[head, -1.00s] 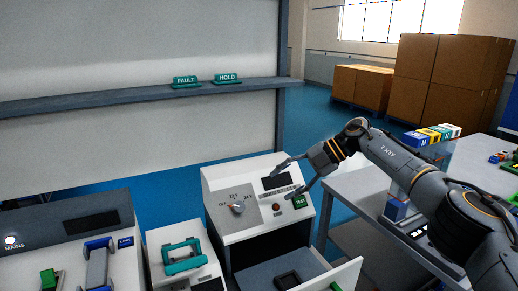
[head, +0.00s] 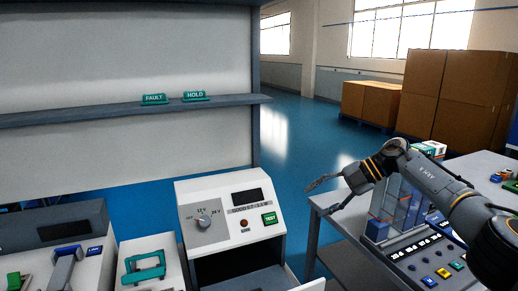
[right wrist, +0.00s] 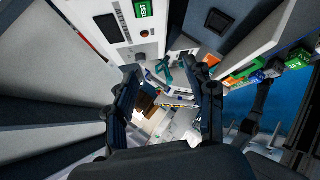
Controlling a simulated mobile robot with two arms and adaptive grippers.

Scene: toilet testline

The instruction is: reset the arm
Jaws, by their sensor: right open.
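My right arm comes in from the right in the head view. Its gripper (head: 321,197) is open and empty, with its fingers pointing left. It hangs in the air to the right of the white tester box, apart from it. The box (head: 268,197) has a grey dial (head: 204,221), a dark display (head: 247,196) and a green TEST button (head: 269,218). In the right wrist view the two dark fingers of the gripper (right wrist: 167,76) are spread with nothing held between them. My left gripper is in neither view.
A grey side table (head: 322,208) with clear panels (head: 398,207) and a button panel (head: 436,268) lies under my right arm. A teal handle (head: 144,266) sits left of the tester. FAULT (head: 153,99) and HOLD (head: 195,95) signs stand on a shelf (head: 100,113). Cardboard boxes (head: 440,90) stand behind.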

